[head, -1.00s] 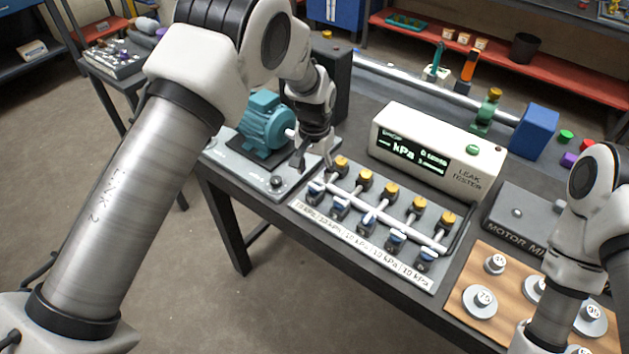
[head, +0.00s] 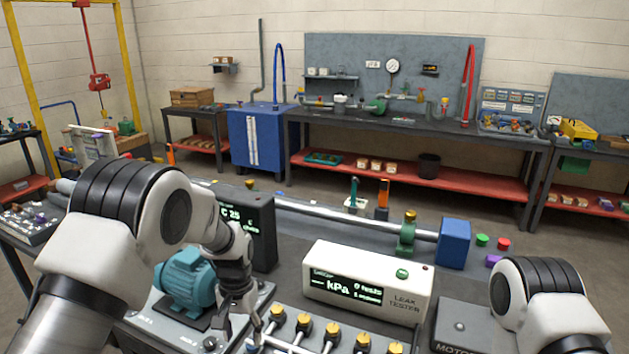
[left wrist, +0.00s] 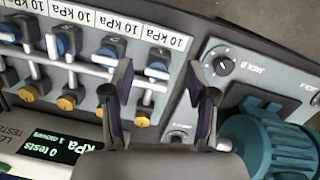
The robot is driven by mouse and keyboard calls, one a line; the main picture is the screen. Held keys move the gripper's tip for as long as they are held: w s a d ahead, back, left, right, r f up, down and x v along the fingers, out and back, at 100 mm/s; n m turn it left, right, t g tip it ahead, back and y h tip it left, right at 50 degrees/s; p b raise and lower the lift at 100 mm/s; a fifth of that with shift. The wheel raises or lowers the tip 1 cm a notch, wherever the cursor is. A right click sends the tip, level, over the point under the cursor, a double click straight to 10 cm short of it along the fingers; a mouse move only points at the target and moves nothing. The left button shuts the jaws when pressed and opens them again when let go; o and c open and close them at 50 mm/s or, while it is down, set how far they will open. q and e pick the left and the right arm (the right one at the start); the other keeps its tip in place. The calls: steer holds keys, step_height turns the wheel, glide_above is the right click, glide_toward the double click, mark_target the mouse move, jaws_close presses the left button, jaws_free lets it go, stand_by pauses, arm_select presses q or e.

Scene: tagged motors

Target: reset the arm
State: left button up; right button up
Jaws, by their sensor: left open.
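My left arm comes in from the left in the head view. Its gripper (head: 241,318) hangs between the teal motor (head: 187,281) and the left end of the valve manifold (head: 300,348). In the left wrist view the left gripper's fingers (left wrist: 160,82) are apart with nothing between them. The manifold's yellow and blue valve knobs and "10 kPa" labels (left wrist: 110,22) lie to the left there, and the motor (left wrist: 270,145) to the right. Of my right arm only an upper part shows at the lower right of the head view; its gripper is out of view.
The white leak tester (head: 368,283) stands behind the manifold, with a dark display box (head: 252,233) behind the motor. A blue block (head: 453,244) and green fitting (head: 407,237) sit on the rail. A blue cabinet (head: 255,140) and long workbench (head: 420,133) line the back wall.

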arm_select(q)
steer(key=s+a+f+n+g, duration=0.1)
steer(key=s+a+f+g, duration=0.1)
steer(key=s+f, duration=0.65)
steer(key=s+a+f+g, duration=0.2)
steer(key=s+a+f, duration=0.1)
steer(key=s+f, duration=0.55)
steer(key=s+a+f+t, duration=0.1)
steer(key=s+t, duration=0.4)
steer(key=s, duration=1)
steer(key=shift+s+a+f+n, duration=0.3)
steer(key=shift+s+a+n, duration=0.1)
steer(key=shift+a, duration=0.05)
